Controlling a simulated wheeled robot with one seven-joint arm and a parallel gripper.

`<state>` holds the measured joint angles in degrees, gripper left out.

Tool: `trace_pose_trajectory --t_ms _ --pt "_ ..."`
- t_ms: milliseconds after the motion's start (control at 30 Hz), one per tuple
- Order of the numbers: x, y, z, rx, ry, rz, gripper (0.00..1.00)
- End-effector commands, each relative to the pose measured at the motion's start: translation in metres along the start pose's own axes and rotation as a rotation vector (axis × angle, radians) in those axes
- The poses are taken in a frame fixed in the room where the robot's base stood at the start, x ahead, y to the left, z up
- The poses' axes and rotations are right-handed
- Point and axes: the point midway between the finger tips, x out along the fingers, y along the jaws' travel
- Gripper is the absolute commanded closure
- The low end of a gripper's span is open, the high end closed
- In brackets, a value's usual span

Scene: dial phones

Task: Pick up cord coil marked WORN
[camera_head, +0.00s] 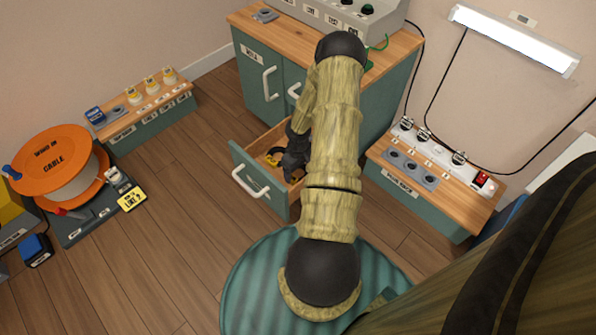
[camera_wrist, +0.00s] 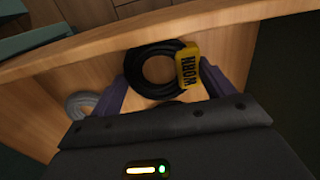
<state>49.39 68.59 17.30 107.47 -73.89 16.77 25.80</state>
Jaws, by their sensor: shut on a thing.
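The cord coil marked WORN (camera_wrist: 148,56) is a black ring of cord with a yellow tag (camera_wrist: 190,68) that reads WORN. In the wrist view it sits between the two fingers of my gripper (camera_wrist: 168,82), which is shut on it. Its lower edge is partly hidden by the gripper body. In the head view my gripper (camera_head: 293,160) is at the open drawer (camera_head: 262,192), with a bit of black and yellow showing beside it. I cannot tell whether the coil still touches the drawer floor.
The drawer's wooden wall (camera_wrist: 90,50) runs close by the coil.

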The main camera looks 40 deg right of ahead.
Motion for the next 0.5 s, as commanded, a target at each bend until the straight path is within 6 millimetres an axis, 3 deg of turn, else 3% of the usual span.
trace_pose_trajectory --t_ms 167,500 --pt "-0.012 0.000 0.000 0.000 0.000 0.001 0.43" --pt "-0.071 0.000 -0.001 0.000 0.001 0.001 0.43"
